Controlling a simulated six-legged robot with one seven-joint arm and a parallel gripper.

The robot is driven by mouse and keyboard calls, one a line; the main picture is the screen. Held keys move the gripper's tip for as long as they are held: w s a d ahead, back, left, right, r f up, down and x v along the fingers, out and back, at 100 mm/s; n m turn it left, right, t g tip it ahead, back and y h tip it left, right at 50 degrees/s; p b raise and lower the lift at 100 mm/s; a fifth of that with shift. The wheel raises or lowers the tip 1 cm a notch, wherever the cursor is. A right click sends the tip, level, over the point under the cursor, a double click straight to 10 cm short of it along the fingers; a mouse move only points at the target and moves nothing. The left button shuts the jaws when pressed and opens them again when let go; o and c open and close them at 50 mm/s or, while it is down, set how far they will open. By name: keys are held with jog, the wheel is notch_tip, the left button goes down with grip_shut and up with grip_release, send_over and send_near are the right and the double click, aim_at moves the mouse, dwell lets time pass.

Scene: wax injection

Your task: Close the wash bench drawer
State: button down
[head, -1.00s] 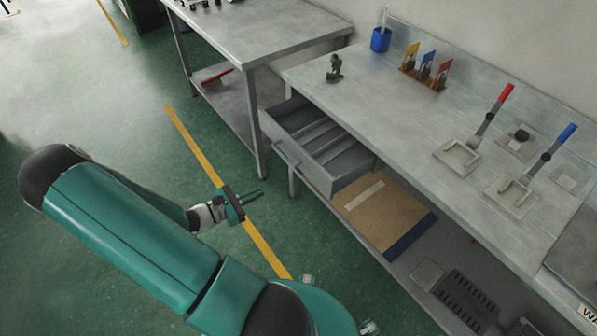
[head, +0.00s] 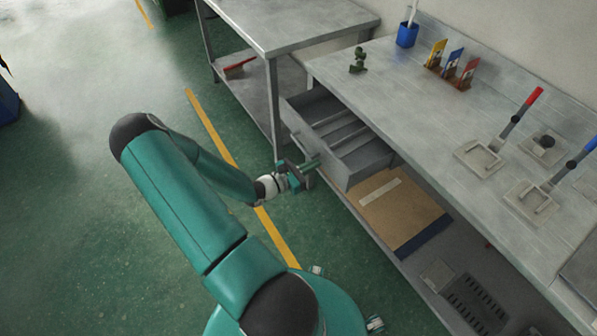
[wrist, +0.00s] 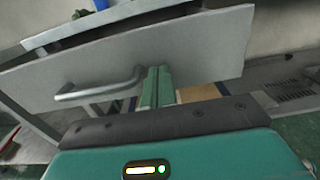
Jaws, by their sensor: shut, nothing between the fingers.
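The wash bench drawer (head: 365,158) stands pulled out from under the bench top (head: 440,135) in the head view, with an empty, divided inside. In the wrist view its grey front panel (wrist: 200,52) fills the upper middle, with a bar handle (wrist: 98,88) left of my fingers. My gripper (head: 314,162) is shut and empty, with its fingers pointing at the drawer front. In the wrist view the closed fingertips (wrist: 158,72) overlap the front panel just right of the handle. I cannot tell whether they touch it.
A brown board (head: 395,208) lies on the shelf below the drawer. A second table (head: 300,22) with a red brush (head: 240,66) on its lower shelf stands behind left. A blue cup (head: 407,35), coloured cards and tools stand on the bench.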

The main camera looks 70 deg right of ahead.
aim_at(324, 159)
jog(key=shift+x, duration=0.8)
jog(key=x, duration=1.7)
jog(key=shift+s+d+r, duration=0.15)
jog(key=shift+s+d, duration=0.35)
jog(key=shift+d+r, duration=0.1)
jog(key=shift+w+a+f, duration=0.3)
jog(key=shift+w+a, duration=0.05)
jog(key=shift+w, duration=0.05)
jog(key=v, duration=1.3)
jog(key=shift+w+a, duration=0.2)
jog(key=shift+a, duration=0.1)
